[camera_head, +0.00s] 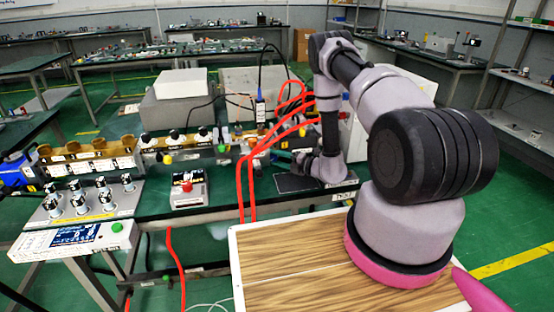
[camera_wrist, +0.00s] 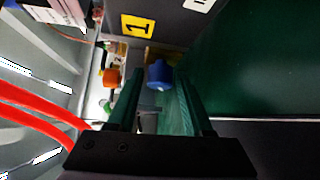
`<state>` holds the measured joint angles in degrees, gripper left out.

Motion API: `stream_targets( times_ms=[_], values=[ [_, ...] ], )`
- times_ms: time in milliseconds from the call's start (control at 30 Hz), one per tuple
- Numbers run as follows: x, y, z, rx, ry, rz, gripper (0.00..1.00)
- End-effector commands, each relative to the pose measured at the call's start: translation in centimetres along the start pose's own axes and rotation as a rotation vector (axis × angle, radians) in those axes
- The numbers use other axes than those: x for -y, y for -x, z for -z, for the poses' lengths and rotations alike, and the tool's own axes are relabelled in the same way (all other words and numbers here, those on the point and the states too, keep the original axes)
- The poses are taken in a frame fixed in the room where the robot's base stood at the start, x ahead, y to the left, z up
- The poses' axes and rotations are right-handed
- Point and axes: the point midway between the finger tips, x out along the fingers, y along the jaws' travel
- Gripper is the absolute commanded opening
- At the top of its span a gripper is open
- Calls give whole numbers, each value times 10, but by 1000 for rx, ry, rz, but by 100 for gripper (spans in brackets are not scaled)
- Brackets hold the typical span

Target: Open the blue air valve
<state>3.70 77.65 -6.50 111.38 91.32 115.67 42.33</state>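The blue air valve (camera_wrist: 159,74) shows in the wrist view as a small round blue knob, just above the middle. My gripper (camera_wrist: 158,82) is open, with one dark finger on each side of the knob's line. The knob appears between or just beyond the fingertips; I cannot tell whether they touch it. In the head view my arm reaches to the bench's right part, and I cannot make out the blue valve there.
An orange knob (camera_wrist: 111,77) is left of the fingers in the wrist view. Red hoses (camera_wrist: 35,108) run along the left side. A yellow label marked 1 (camera_wrist: 137,27) is above. In the head view, red hoses (camera_head: 243,180) hang over the green bench (camera_head: 150,208).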

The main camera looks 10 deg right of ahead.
Motion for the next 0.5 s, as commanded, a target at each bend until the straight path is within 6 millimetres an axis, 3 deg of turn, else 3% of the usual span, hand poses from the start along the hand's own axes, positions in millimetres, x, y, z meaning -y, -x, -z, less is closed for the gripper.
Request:
stream_targets(
  times_ms=[33,100,500],
  values=[
    [0,0,0,0,0,0,27],
    [0,0,0,0,0,0,0],
    [-4,-1,1,-2,141,138,0]
  ],
)
